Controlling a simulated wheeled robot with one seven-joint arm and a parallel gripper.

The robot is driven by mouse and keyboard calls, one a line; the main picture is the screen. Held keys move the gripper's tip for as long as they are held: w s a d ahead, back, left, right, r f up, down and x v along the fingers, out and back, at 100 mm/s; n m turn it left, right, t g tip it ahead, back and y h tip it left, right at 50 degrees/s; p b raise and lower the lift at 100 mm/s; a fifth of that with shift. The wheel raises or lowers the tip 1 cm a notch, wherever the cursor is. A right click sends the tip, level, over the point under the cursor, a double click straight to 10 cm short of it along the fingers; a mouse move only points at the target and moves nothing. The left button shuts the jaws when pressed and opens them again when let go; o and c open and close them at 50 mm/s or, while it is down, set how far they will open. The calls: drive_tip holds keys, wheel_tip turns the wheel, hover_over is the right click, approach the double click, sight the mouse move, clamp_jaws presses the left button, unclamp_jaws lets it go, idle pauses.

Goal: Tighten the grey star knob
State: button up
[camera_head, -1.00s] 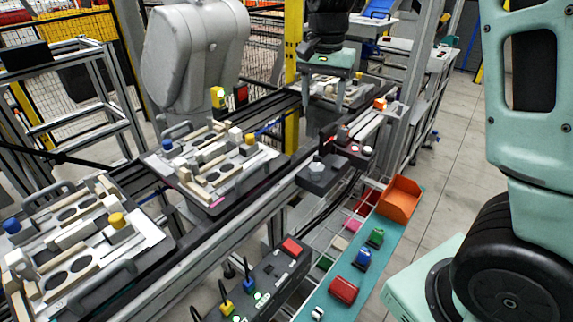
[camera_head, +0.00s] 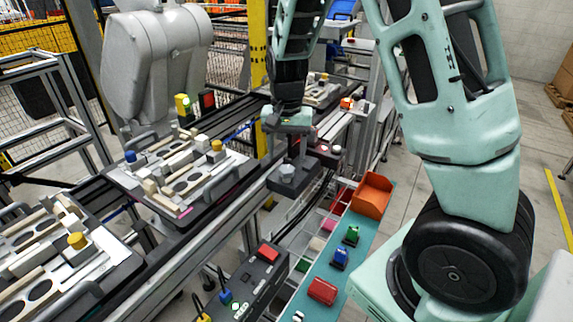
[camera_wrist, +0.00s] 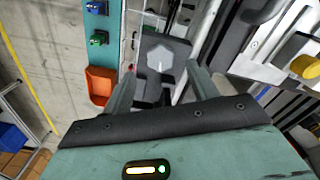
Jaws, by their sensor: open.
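The grey star knob (camera_head: 287,173) sits on a dark grey block (camera_head: 284,186) on the front rail of the conveyor. In the wrist view the knob (camera_wrist: 160,60) shows as a light grey, many-sided cap on its dark block, with a thin pale line on its top. My gripper (camera_head: 290,155) is just above and behind the knob in the head view. In the wrist view my gripper (camera_wrist: 157,85) has its two fingers apart, one to each side below the knob, with nothing between them. I cannot tell the exact height gap.
A pallet fixture (camera_head: 185,212) with pale blocks and a yellow knob lies left of the knob. A teal shelf (camera_head: 352,262) carries an orange bin (camera_head: 371,195) and blue, green and red parts. A black control box (camera_head: 262,280) with a red button stands in front.

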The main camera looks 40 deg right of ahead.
sight(287, 169)
wheel_tip(287, 169, down, 5)
idle(0.3)
